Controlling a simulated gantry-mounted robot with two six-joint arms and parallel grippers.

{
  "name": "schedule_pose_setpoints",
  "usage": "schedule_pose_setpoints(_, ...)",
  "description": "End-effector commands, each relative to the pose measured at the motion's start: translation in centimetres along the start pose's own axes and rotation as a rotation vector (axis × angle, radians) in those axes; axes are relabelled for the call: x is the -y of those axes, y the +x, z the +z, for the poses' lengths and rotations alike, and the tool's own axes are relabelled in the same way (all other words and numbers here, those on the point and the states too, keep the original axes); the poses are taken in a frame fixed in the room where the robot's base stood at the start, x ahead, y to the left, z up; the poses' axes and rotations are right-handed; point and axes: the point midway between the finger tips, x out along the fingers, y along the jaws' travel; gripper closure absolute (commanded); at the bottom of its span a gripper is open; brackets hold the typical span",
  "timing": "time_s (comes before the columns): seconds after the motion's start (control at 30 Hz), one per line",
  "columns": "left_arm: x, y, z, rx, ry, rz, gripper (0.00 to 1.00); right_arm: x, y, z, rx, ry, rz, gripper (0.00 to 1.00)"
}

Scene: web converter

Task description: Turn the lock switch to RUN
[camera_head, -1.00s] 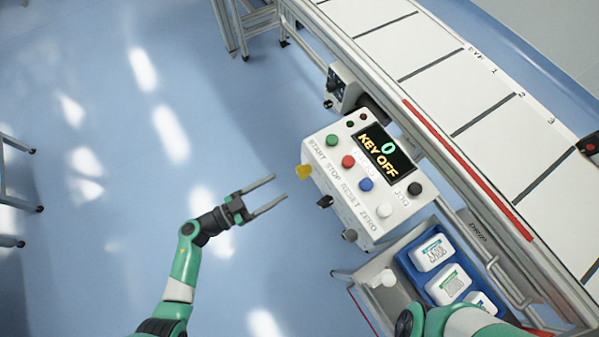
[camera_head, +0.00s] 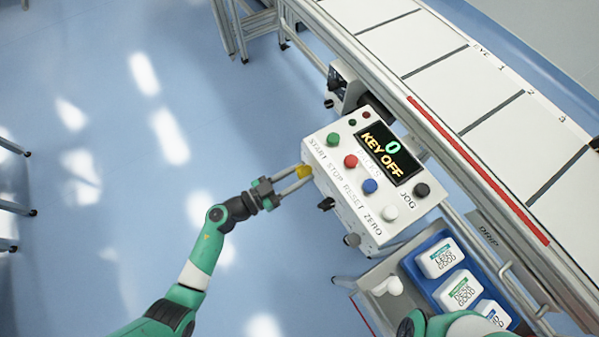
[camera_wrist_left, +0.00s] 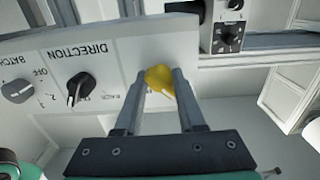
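The white control box (camera_head: 352,222) stands beside the conveyor, its display (camera_head: 388,153) reading "0 KEY OFF". The yellow lock switch (camera_head: 304,172) sits on the box's left-facing side. My left gripper (camera_head: 299,176) reaches it from the left. In the left wrist view, the yellow lock switch (camera_wrist_left: 158,78) fills the gap between the fingertips (camera_wrist_left: 162,82), which appear to touch it on both sides. Its label is mostly covered by the fingers. Only part of my right arm shows at the bottom of the head view; its gripper is out of sight.
Beside the lock switch are a black DIRECTION knob (camera_wrist_left: 78,88) and a grey BATCH knob (camera_wrist_left: 18,90). Coloured buttons, including a green one (camera_head: 333,139), line the top. A blue tray (camera_head: 426,287) with white packs is at lower right.

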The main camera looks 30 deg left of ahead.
Motion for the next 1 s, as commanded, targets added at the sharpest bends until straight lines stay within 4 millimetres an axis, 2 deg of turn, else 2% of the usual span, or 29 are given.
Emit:
schedule_pose_setpoints(0.03,0.0,0.0,0.1,0.001,0.000,0.000,0.85,0.0,0.0,0.0,0.000,0.000,0.000,0.50)
schedule_pose_setpoints(0.1,0.0,0.0,0.1,0.001,0.000,0.000,0.97,0.0,0.0,0.0,0.000,0.000,0.000,0.50)
schedule_pose_setpoints(0.13,0.0,0.0,0.1,0.001,0.000,0.000,1.00,0.0,0.0,0.0,0.000,0.000,0.000,0.50)
schedule_pose_setpoints(0.57,0.0,-0.1,0.1,0.004,0.039,0.000,1.00,0.0,0.2,-0.2,0.000,0.000,0.000,0.50)
schedule_pose_setpoints(0.77,0.0,-0.1,0.0,0.005,0.142,-0.001,1.00,0.0,0.8,-0.7,0.000,0.000,0.000,0.50)
schedule_pose_setpoints(1.0,0.1,-0.1,0.1,0.006,0.342,-0.001,1.00,0.0,1.5,-1.4,0.000,0.000,0.000,0.50)
